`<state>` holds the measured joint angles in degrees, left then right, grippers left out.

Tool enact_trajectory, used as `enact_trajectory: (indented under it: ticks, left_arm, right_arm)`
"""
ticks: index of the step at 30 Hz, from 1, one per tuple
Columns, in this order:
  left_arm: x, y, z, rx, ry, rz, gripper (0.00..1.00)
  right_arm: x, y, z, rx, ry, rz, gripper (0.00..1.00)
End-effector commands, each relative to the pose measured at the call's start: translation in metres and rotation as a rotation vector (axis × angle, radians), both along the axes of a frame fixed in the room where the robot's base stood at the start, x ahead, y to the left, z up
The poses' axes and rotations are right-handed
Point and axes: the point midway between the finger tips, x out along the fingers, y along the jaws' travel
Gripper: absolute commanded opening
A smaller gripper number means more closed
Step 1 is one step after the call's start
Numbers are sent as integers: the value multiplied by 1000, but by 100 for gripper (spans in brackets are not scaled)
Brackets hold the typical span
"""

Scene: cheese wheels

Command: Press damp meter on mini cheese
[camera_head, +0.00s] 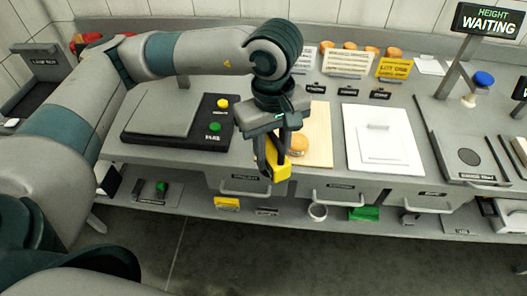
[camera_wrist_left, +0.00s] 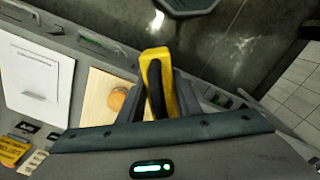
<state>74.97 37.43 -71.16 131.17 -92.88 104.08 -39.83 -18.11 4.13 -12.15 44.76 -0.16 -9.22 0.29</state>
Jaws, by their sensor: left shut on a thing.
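My left gripper (camera_head: 272,158) is shut on a yellow and black handheld device (camera_head: 278,170), which looks like the damp meter. The device also shows between the fingers in the left wrist view (camera_wrist_left: 157,75). A small orange-brown mini cheese (camera_head: 298,145) sits on a light wooden board (camera_head: 318,120), just right of and behind the gripper in the head view. The cheese also shows in the left wrist view (camera_wrist_left: 117,99), beside the device and apart from it in the picture. My right gripper is not in view.
A white board (camera_head: 382,150) lies right of the wooden board. A black scale (camera_head: 180,125) with yellow and green buttons stands left. Several small cheeses (camera_head: 350,46) line the back near a yellow sign (camera_head: 394,69). A lower shelf (camera_head: 290,219) holds small items.

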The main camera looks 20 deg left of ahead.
Motion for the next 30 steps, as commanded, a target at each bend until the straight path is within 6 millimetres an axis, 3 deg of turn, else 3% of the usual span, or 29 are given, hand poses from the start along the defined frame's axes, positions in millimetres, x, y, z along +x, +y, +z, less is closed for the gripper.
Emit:
enact_trajectory:
  ticks: [13, 30]
  left_arm:
    - [-8, -17, 17, 10, 1, 323, 1]
    - [-12, -23, 23, 15, 3, 448, 1]
  right_arm:
    - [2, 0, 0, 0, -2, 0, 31]
    - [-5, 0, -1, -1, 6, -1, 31]
